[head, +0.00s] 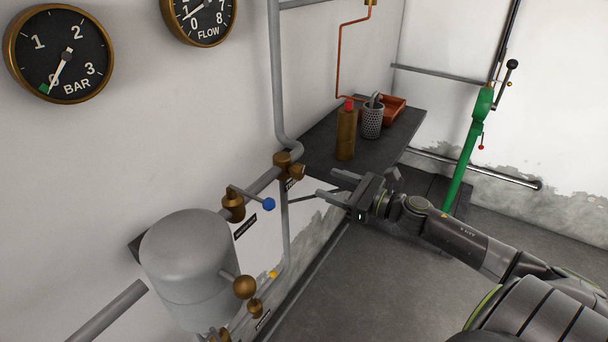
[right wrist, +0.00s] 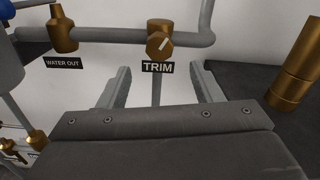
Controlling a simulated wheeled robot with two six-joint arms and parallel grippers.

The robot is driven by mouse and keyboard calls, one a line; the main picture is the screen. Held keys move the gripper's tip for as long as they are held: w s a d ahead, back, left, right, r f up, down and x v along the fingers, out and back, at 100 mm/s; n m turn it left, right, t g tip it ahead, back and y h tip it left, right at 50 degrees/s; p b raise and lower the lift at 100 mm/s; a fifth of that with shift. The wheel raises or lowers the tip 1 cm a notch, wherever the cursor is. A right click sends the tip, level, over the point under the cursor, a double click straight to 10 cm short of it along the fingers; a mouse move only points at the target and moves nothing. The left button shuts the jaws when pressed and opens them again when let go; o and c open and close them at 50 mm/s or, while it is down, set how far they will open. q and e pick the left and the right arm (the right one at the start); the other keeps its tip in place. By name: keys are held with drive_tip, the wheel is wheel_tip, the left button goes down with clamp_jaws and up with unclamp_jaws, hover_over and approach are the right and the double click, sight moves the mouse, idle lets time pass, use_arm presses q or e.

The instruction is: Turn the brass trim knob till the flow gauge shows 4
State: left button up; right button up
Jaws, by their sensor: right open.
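The brass trim knob (right wrist: 159,45) sits on the pipe above a TRIM label (right wrist: 157,67) in the right wrist view. The white mark on its face points up and to the right. In the head view the brass knob (head: 297,171) is small, at the pipe's bend. The flow gauge (head: 205,14) is cut off by the head view's top edge; its needle appears to point low left, near 1. My right gripper (head: 328,189) is open and empty, its fingers pointing at the wall, short of the knob. The left gripper is not in view.
A BAR gauge (head: 58,52) hangs at upper left. A grey tank (head: 190,262) and a blue-handled valve (head: 268,204) are left of the gripper. A dark shelf (head: 318,142) behind it holds a brass bottle (head: 346,135), a mesh cup (head: 372,122) and a red tray (head: 393,107).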

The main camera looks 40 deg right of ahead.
sight(302, 173)
drive_tip(key=p+x, duration=0.4)
drive_tip(key=x, duration=0.3)
drive_tip(key=shift+w+a+r, duration=0.15)
drive_tip(key=shift+w, duration=0.15)
drive_tip(key=shift+w+a, duration=0.15)
drive_tip(key=shift+w, duration=0.25)
drive_tip(key=c, duration=1)
